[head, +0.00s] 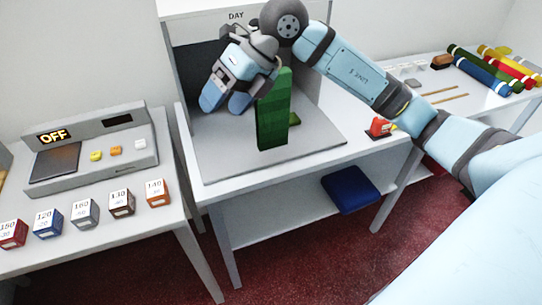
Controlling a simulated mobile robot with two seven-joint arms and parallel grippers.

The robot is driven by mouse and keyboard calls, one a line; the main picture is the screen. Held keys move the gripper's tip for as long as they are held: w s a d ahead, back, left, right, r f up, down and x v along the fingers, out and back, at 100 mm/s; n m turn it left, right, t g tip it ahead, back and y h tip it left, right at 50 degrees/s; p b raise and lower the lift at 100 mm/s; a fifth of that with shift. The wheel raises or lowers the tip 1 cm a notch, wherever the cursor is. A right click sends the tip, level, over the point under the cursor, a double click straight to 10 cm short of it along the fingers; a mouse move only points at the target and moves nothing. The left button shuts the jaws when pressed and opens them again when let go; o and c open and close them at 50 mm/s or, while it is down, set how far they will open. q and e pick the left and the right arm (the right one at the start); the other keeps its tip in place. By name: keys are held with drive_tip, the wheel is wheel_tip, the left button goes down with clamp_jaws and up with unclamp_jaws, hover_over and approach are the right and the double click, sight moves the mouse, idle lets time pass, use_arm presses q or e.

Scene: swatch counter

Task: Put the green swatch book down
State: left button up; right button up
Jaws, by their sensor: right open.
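A tall green swatch book (272,118) stands upright on the grey floor (225,160) of the open viewing booth marked DAY. My right gripper (226,101) hangs just left of the book, fingers pointing down. It is open, with nothing visible between its fingers. A small dark green piece (294,119) shows low behind the book, mostly hidden. My left gripper is out of view.
A grey console (90,150) reading OFF and several numbered cubes (83,213) are on the left table. A red item (380,127) sits right of the booth. A blue block (350,189) lies on the lower shelf. Coloured rolls (481,74) lie at back right. The booth floor's front is clear.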

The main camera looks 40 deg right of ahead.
drive_tip(key=s+a+f+m+y, duration=0.3)
drive_tip(key=s+a+m+y, duration=0.15)
drive_tip(key=a+y, duration=0.65)
drive_tip(key=w+d+f+m+t+h, duration=0.1)
drive_tip(key=d+f+m+t+h, duration=0.35)
drive_tip(key=f+m+t, duration=0.6)
drive_tip(key=w+d+f+m+t+h, duration=0.1)
drive_tip(key=d+f+m+t+h, duration=0.45)
drive_tip(key=m, duration=0.85)
drive_tip(key=s+f+m+g+h, duration=0.2)
drive_tip(key=s+f+m+g, duration=0.1)
drive_tip(key=s+f, duration=0.4)
drive_tip(key=s+f+m+g+h, duration=0.3)
drive_tip(key=s+f, duration=0.3)
drive_tip(key=f, duration=0.8)
drive_tip(key=shift+s+a+m+g, duration=0.35)
drive_tip(key=shift+m+g, duration=0.05)
drive_tip(key=shift+g, duration=0.5)
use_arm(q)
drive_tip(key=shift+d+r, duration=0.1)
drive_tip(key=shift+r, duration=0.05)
